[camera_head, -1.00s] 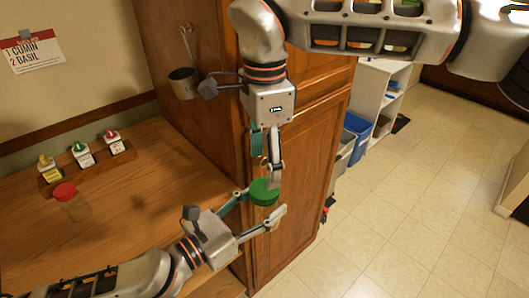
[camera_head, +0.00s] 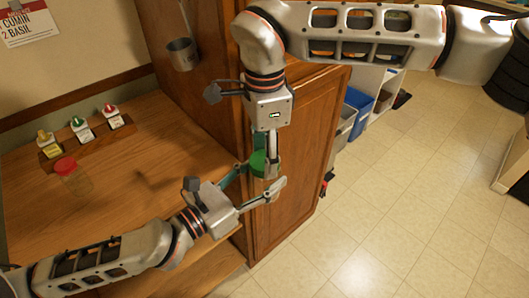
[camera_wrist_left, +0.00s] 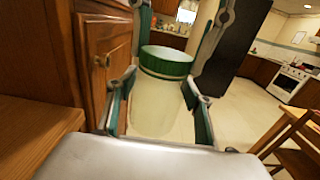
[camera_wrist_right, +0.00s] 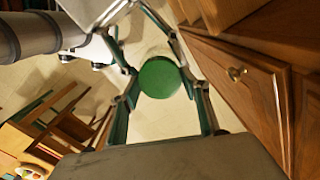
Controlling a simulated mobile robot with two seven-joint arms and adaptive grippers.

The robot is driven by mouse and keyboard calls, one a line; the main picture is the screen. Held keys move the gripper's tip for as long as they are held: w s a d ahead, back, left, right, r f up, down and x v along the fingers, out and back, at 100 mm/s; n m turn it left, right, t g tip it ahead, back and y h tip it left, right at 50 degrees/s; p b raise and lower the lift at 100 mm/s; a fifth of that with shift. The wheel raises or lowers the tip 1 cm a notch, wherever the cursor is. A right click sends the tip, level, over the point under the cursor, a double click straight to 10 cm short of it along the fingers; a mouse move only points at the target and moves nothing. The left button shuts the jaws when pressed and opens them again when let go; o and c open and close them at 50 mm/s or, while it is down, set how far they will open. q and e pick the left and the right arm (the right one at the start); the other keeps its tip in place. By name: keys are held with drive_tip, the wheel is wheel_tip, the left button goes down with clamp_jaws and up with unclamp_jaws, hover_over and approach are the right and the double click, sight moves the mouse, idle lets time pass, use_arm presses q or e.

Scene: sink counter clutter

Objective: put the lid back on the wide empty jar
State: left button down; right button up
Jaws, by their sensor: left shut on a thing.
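The wide jar (camera_wrist_left: 155,108) is pale, see-through and upright between the fingers of my left gripper (camera_wrist_left: 160,82), which is shut on it below the rim. The green lid (camera_wrist_left: 166,62) sits on the jar's top; it also shows in the head view (camera_head: 258,164) and, from above, in the right wrist view (camera_wrist_right: 160,78). My right gripper (camera_head: 263,156) points down over the jar. Its fingers are apart and straddle the lid, one on each side; I see no clear grip on it. Part of the jar is hidden by my fingers in the head view.
A red-lidded jar (camera_head: 75,180) stands on the wooden counter (camera_head: 150,205). Behind it, several small spice jars stand on a wooden rack (camera_head: 90,142). A metal cup (camera_head: 182,54) hangs on the tall cabinet. A cabinet door (camera_head: 292,150) is close behind the grippers.

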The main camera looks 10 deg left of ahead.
drive_tip(key=m, duration=0.4)
drive_tip(key=shift+m, duration=0.4)
drive_tip(key=m, duration=0.8)
drive_tip(key=shift+m, duration=0.3)
drive_tip(key=m, duration=0.4)
drive_tip(key=shift+m, duration=0.3)
drive_tip(key=o, duration=1.3)
wheel_tip(320, 180, up, 12)
